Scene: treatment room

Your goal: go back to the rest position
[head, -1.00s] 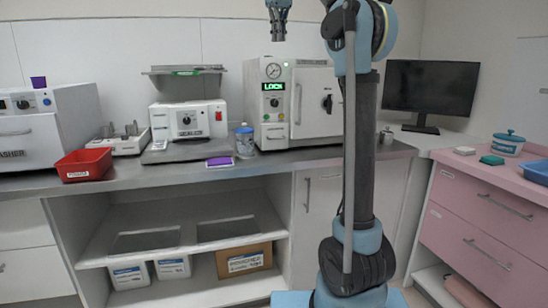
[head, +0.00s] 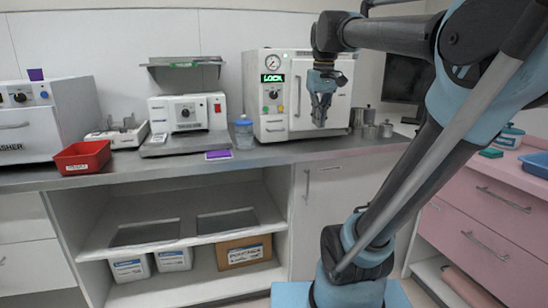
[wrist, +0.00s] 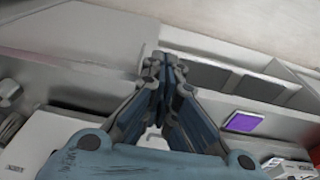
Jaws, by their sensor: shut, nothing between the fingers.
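My gripper (head: 320,108) hangs pointing down in front of the white autoclave (head: 276,122) with the lit LOCK display, above the counter's front part. Its fingers are shut with nothing between them. In the wrist view my gripper (wrist: 162,62) shows its fingertips together. My arm rises from the right and bends over toward the autoclave, covering part of the right side of the head view.
The steel counter (head: 130,178) holds a red tray (head: 82,157), a sealer machine (head: 188,118), a purple pad (head: 218,155), a blue-lidded jar (head: 243,135) and metal canisters (head: 385,130). A monitor (head: 405,80) and pink cabinet (head: 480,205) stand right. Open shelves lie below.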

